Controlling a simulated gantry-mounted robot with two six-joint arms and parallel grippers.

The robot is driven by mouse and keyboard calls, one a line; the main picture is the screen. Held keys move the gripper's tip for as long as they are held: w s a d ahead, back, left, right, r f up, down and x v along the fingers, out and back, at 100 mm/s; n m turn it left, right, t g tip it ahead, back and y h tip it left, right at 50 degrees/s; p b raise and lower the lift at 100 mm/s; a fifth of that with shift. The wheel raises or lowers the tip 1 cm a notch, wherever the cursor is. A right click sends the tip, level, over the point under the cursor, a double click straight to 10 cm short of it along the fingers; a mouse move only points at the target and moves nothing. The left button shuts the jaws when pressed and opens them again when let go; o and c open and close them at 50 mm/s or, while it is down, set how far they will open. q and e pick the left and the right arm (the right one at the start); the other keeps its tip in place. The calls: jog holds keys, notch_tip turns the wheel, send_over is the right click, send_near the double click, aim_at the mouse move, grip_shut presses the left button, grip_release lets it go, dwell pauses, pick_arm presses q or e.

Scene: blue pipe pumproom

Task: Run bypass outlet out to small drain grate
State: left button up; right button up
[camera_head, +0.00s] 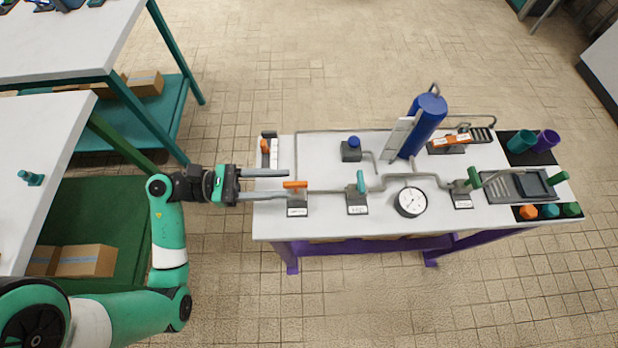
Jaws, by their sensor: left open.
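My left gripper (289,184) is open, its two long fingers pointing right over the bench's left end. An orange valve handle (297,184) on a labelled block lies at the fingertips, level with the gap. I cannot tell whether they touch. A block with an orange handle (450,139) sits at the back right, beside a small slotted grate (483,134). The labels are too small to read. My right gripper is not in view.
Grey pipes (400,177) run along the white bench (330,222). A blue cylinder (428,122), a round gauge (410,202) and a blue-knobbed block (352,149) stand on it. A larger slotted tray (503,187) and coloured cups lie right. Shelved tables with boxes stand left.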

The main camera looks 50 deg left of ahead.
pick_arm(q)
jog(key=b+x, duration=0.1)
jog(key=x, duration=0.6)
grip_shut()
